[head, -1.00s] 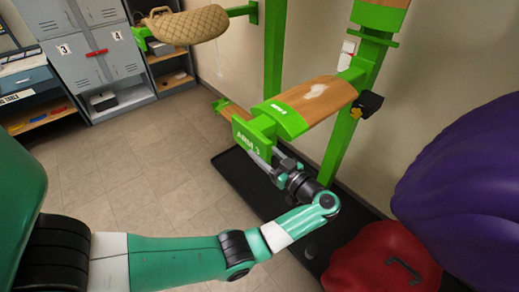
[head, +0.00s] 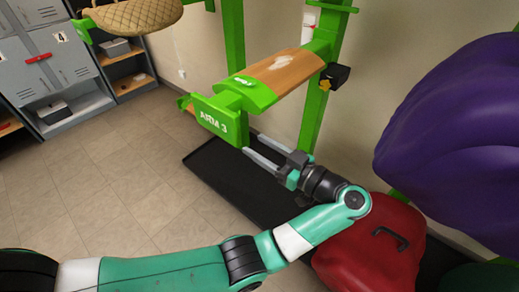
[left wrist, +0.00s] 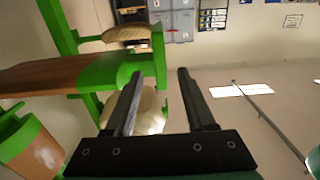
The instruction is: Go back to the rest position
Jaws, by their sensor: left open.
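My left gripper (head: 253,145) is open and empty, its two grey fingers pointing up and left just below the green end plate marked ARM 3 (head: 215,118). I cannot tell from the head view whether the fingertips touch the plate. In the left wrist view the fingers (left wrist: 160,73) stand apart with nothing held between them. A rack arm with a wooden top (head: 287,70) extends back from the plate to a green post (head: 313,115). My right gripper is not in view.
A quilted tan saddle pad (head: 135,14) sits on another green arm at upper left. A purple covered shape (head: 455,130) and a red one with a dark handle (head: 360,255) crowd the right. A black mat (head: 225,180) lies below. Tiled floor (head: 120,190) is clear at left.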

